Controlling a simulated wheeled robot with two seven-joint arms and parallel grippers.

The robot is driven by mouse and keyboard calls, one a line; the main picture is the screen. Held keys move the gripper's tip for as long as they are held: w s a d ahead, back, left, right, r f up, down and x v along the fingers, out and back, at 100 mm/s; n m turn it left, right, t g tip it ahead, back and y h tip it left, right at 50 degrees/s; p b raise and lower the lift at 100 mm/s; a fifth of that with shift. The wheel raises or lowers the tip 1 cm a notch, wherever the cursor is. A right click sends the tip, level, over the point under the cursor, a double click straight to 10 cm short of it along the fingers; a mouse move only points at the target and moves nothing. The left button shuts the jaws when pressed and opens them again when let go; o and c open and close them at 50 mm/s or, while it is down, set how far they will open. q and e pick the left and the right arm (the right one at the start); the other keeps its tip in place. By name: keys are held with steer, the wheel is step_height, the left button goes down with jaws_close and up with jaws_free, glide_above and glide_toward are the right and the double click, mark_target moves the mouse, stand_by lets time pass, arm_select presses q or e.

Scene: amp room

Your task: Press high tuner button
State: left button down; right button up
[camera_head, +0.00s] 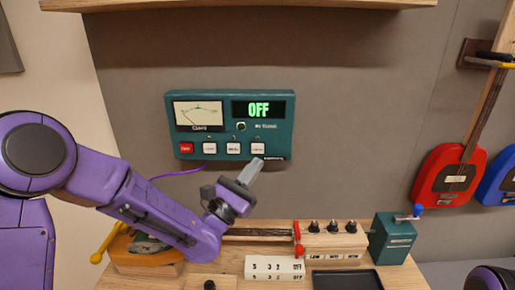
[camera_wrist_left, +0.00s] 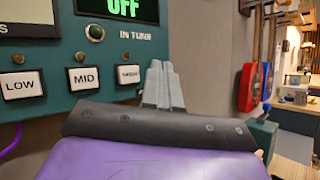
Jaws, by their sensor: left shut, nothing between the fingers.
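The teal tuner (camera_head: 222,131) is fixed to the wall, with a dial at left and a green "OFF" display (camera_head: 258,108). Its lower row has a red button and three white buttons. The rightmost white one is the high button (camera_head: 258,149). In the left wrist view the high button (camera_wrist_left: 129,75) sits right of the buttons marked LOW and MID. My left gripper (camera_head: 256,165) is shut and empty, its tips just below the high button in the head view. In the wrist view the tips are just right of that button; I cannot tell whether they touch the panel.
Below the tuner is a wooden bench with a neck-like bar, a row of black knobs (camera_head: 332,227), a white label block (camera_head: 275,267), a black tray (camera_head: 347,279) and a teal box (camera_head: 391,239). A red guitar (camera_head: 447,178) hangs at right. A shelf (camera_head: 240,3) is above.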

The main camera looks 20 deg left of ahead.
arm_select(q)
steer(key=shift+w+a+p, duration=0.1)
steer(key=shift+w+a, duration=0.1)
steer(key=shift+w, duration=0.55)
steer(key=shift+w+a+p, duration=0.15)
steer(key=shift+w+a, duration=0.1)
steer(key=shift+w, duration=0.5)
steer(key=shift+w+a+p, duration=0.1)
steer(key=shift+w+a, duration=0.1)
steer(key=shift+w, duration=0.55)
steer(key=shift+w, duration=0.15)
steer(key=shift+w+a, duration=0.15)
steer(key=shift+w, duration=0.15)
steer(key=shift+w+a, duration=0.1)
steer(key=shift+w, duration=0.25)
stand_by(0.7)
steer(key=shift+s, duration=0.15)
steer(key=shift+s+d, duration=0.2)
steer(key=shift+s, duration=0.45)
steer(key=s, duration=0.2)
steer(key=s+d, duration=0.1)
steer(key=s, duration=0.1)
steer(key=shift+s+d, duration=0.2)
steer(key=shift+s, duration=0.2)
